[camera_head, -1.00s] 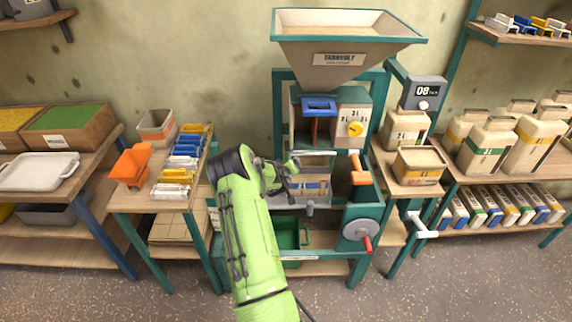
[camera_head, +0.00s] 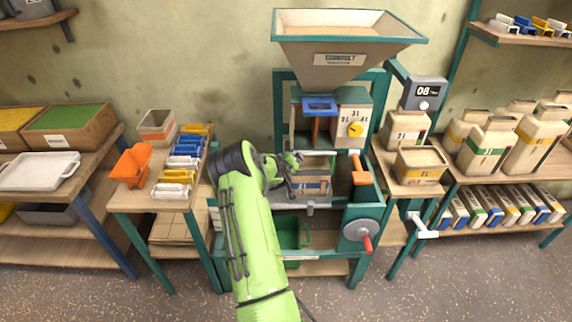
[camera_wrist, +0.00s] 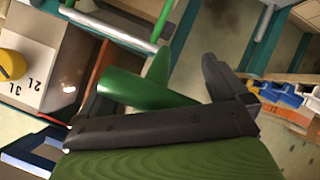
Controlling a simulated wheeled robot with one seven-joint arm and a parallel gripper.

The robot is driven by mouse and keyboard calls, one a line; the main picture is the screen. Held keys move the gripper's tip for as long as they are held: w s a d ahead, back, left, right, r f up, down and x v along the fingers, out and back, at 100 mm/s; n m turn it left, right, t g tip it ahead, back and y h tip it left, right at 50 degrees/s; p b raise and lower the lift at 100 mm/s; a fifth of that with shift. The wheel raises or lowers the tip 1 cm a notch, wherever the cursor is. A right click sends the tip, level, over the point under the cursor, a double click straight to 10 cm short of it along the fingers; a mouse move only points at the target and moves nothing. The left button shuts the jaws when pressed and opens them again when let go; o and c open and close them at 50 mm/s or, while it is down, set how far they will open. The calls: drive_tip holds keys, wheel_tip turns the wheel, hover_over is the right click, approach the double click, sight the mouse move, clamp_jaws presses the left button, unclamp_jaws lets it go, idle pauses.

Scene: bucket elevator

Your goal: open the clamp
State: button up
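My gripper (camera_wrist: 155,85) is at the left side of the machine's middle opening. In the wrist view its dark fingers stand apart. A green rounded handle (camera_wrist: 140,88) lies between or just in front of them; contact cannot be told. It may be the clamp's handle; in the head view a small greenish end (camera_head: 292,158) shows by the fingertips. The rest of the clamp is hidden or too small to make out. A carton-like container (camera_head: 312,186) stands in the opening, right of my gripper.
An orange-handled lever (camera_head: 360,168) and a crank wheel (camera_head: 362,231) are on the machine's right. The hopper (camera_head: 345,50) is above. A side table (camera_head: 140,203) at left holds an orange scoop (camera_head: 131,165) and several coloured clips (camera_head: 183,160).

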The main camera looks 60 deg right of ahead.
drive_tip(key=v, duration=1.5)
drive_tip(key=shift+a+r, duration=0.2)
drive_tip(key=shift+a, duration=0.15)
